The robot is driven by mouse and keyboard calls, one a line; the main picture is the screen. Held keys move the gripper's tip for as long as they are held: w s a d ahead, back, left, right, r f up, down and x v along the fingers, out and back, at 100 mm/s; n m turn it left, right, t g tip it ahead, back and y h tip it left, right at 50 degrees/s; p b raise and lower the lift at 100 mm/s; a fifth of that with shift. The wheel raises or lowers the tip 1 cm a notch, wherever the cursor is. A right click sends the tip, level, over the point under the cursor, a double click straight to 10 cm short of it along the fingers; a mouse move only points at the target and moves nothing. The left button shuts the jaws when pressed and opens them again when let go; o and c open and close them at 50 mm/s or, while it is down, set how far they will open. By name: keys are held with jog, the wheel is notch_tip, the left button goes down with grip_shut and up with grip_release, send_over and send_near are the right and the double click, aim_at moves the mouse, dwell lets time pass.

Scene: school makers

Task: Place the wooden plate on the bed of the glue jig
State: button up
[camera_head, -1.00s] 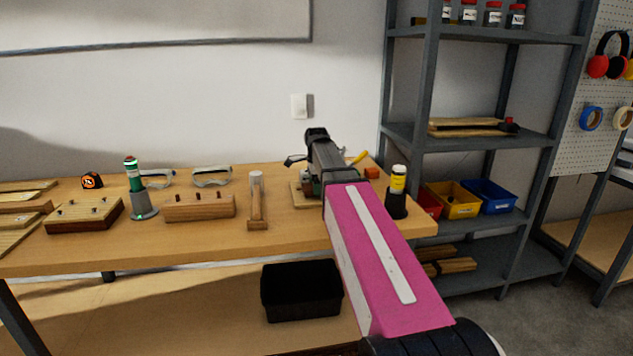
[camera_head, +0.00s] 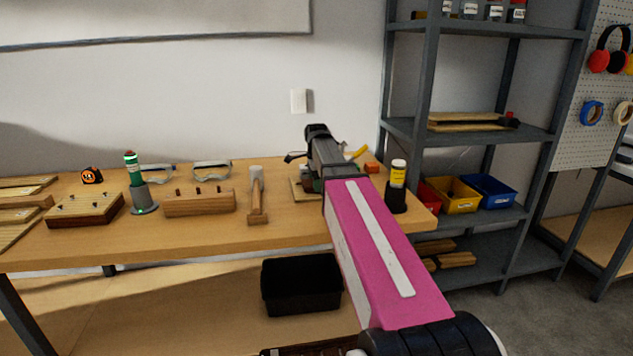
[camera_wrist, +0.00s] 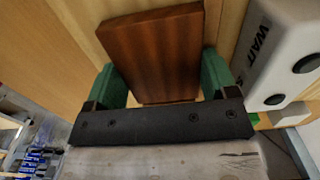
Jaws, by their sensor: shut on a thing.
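The wooden plate (camera_wrist: 153,52) is a dark reddish-brown board in the wrist view. My gripper (camera_wrist: 162,84) is shut on it, with a green finger at each side edge. A light wooden base (camera_head: 296,192) on the bench, partly hidden behind my arm in the head view, may be the glue jig; I cannot tell for sure. The plate is not clearly visible in the head view, where my arm covers the gripper area. A white box marked "WAIT" (camera_wrist: 272,55) stands close to the right finger in the wrist view. Any gap below the plate cannot be judged.
A black bin (camera_head: 300,285) sits below. Shelves (camera_head: 480,135) rise at right.

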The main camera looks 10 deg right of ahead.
jog(key=shift+s+f, duration=0.35)
jog(key=shift+f, duration=0.45)
jog(key=o, duration=0.9)
jog(key=shift+o, duration=0.2)
jog(key=shift+w+r, duration=0.15)
jog(key=shift+r, duration=0.3)
notch_tip(320, 180, up, 11)
jog(key=shift+r, duration=0.2)
